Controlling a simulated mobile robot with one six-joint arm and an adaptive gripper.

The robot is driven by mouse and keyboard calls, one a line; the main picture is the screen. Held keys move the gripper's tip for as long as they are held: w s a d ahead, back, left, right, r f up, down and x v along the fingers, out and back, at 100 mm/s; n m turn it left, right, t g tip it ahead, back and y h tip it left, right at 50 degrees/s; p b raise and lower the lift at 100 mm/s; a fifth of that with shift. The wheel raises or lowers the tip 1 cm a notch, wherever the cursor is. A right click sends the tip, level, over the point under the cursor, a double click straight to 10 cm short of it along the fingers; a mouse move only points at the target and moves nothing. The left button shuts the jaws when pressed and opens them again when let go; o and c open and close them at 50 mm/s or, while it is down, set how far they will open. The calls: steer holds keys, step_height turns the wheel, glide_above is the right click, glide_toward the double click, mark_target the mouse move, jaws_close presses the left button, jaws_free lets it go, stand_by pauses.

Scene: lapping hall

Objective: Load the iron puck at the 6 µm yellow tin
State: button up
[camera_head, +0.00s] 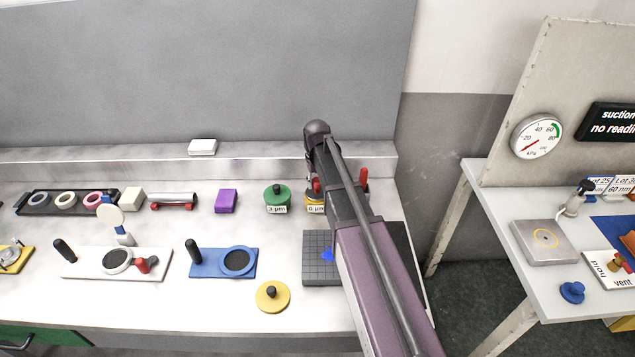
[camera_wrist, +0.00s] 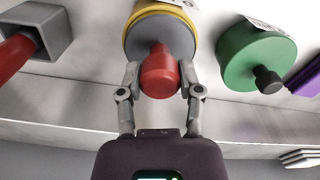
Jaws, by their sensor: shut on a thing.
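The 6 µm yellow tin (camera_head: 314,207) stands at the back of the bench, partly hidden by my arm. It also shows in the wrist view (camera_wrist: 187,9). The iron puck (camera_wrist: 142,40) is a grey disc with a red knob (camera_wrist: 160,72), and it is at the tin's open top. I cannot tell how deep it sits. My gripper (camera_wrist: 160,80) is shut on the red knob, one finger on each side. In the head view my arm mostly hides the gripper and puck. A yellow lid (camera_head: 272,297) with a black knob lies near the front edge.
The green 3 µm tin (camera_head: 277,202) stands close to the left of the yellow tin. A red handle (camera_head: 364,177) in a grey holder (camera_wrist: 48,28) stands on the other side. A blue plate (camera_head: 210,263) and a dark gridded plate (camera_head: 317,274) lie in front.

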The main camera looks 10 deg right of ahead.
steer(key=shift+r, duration=0.15)
stand_by(0.5)
steer(key=shift+r+p, duration=3.35)
steer(key=shift+p, duration=0.2)
